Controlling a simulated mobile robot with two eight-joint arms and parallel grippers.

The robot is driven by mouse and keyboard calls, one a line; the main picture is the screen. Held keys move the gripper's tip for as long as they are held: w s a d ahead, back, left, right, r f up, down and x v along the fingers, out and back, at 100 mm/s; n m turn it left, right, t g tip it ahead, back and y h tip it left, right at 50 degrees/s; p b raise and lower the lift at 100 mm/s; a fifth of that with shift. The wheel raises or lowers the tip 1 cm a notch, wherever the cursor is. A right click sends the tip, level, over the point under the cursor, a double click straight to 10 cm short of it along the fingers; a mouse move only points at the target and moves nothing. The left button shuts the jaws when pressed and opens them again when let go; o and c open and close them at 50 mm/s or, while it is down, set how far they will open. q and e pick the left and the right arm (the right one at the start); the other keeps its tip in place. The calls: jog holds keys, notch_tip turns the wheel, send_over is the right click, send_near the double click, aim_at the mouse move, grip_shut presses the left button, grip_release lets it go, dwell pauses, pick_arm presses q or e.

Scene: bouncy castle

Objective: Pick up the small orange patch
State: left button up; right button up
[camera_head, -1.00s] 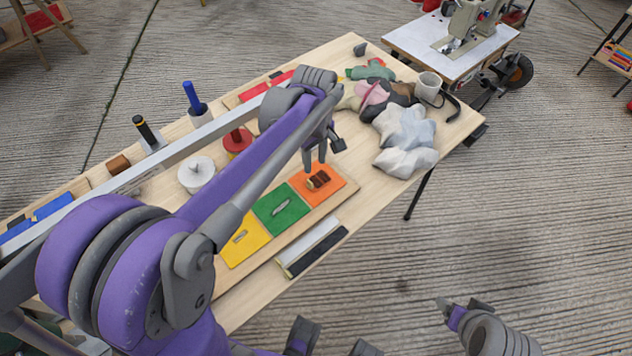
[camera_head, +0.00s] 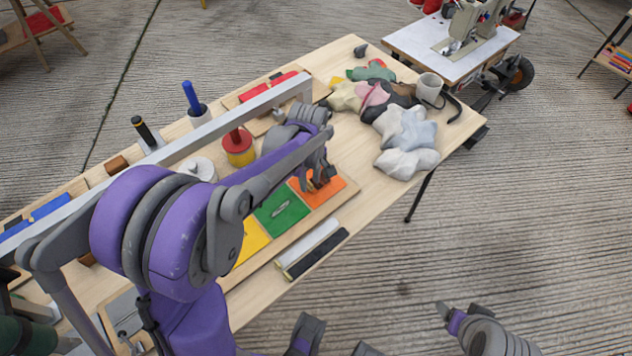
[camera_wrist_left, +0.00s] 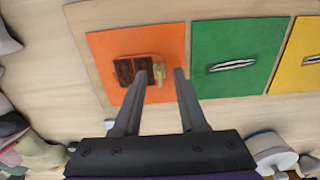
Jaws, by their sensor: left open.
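The orange patch (camera_head: 322,191) is a flat square at the right end of a board, beside a green and a yellow one. In the left wrist view, the orange patch (camera_wrist_left: 112,50) carries a small dark brown ribbed piece (camera_wrist_left: 132,70) and a yellowish bit (camera_wrist_left: 159,74). My left gripper (camera_head: 318,184) is open just over it; in the left wrist view its fingertips (camera_wrist_left: 161,74) lie either side of the yellowish bit. I cannot tell whether they touch the patch.
The green square (camera_head: 281,208) and yellow square (camera_head: 250,238) lie alongside on the board. A red-topped yellow pot (camera_head: 239,148) and a white round pot (camera_head: 200,168) stand behind. Crumpled cloths (camera_head: 405,140) and a mug (camera_head: 429,87) lie at the right. A dark bar (camera_head: 317,254) lies at the front edge.

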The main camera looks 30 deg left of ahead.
pick_arm(q)
grip_shut()
jog(key=shift+r, duration=0.1)
